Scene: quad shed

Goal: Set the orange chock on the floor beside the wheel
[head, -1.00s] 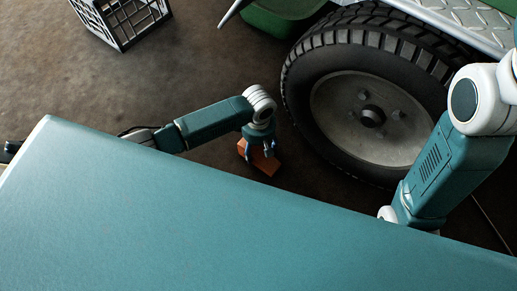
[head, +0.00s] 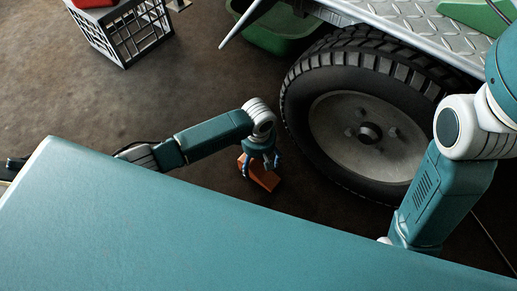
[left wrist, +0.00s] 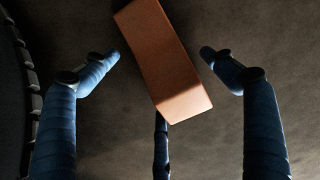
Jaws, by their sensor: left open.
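The orange chock (head: 262,179) rests on the dark floor just left of the black wheel (head: 365,125) in the head view, with a gap between them. My left gripper (head: 261,168) is directly over the chock and partly hides it. In the left wrist view the chock (left wrist: 165,60) lies tilted between the spread blue fingers of my left gripper (left wrist: 162,75), with clear space on both sides of it. The left gripper is open. The wheel's tread edge shows at the left of that view. My right arm shows at the right of the head view, but its gripper is hidden.
A grey crate (head: 133,35) with a red item (head: 95,3) on it stands at the upper left. A green bin (head: 275,35) is behind the wheel, near the metal tread-plate trailer (head: 400,30).

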